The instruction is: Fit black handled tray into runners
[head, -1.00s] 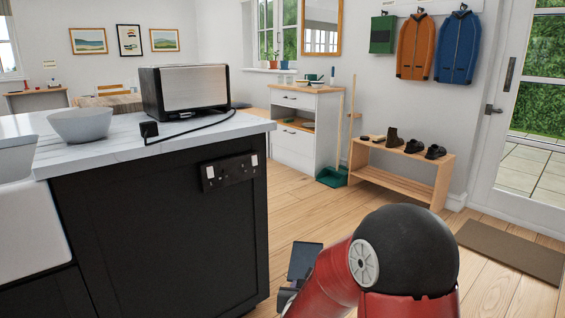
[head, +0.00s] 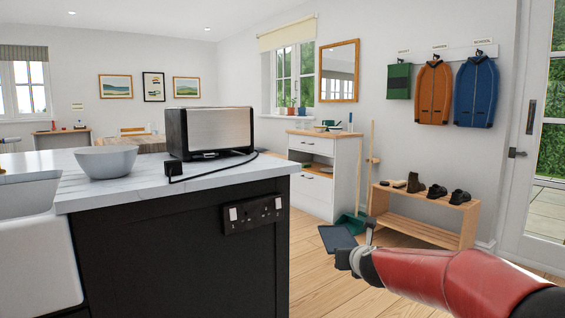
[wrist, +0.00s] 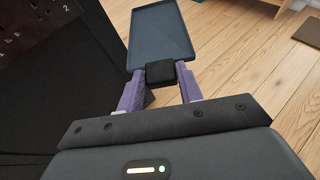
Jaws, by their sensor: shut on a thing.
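A flat dark blue-grey tray (wrist: 160,35) with a raised rim and a black handle (wrist: 160,72) extends ahead of my gripper in the wrist view. The purple fingers of my gripper (wrist: 160,82) are shut on the handle. In the head view the tray (head: 338,238) is held out in the air beyond the island's right side, and my gripper (head: 357,254) is small at its near end. A white cabinet (head: 345,180) has an open bay (head: 318,170) between its drawers. I cannot make out any runners in it.
The dark island (head: 180,260) with its white top stands close on the left, carrying a toaster (head: 212,132) and a bowl (head: 106,161). A green dustpan (head: 352,222), broom and shoe bench (head: 425,218) stand right of the cabinet. Wooden floor lies clear between.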

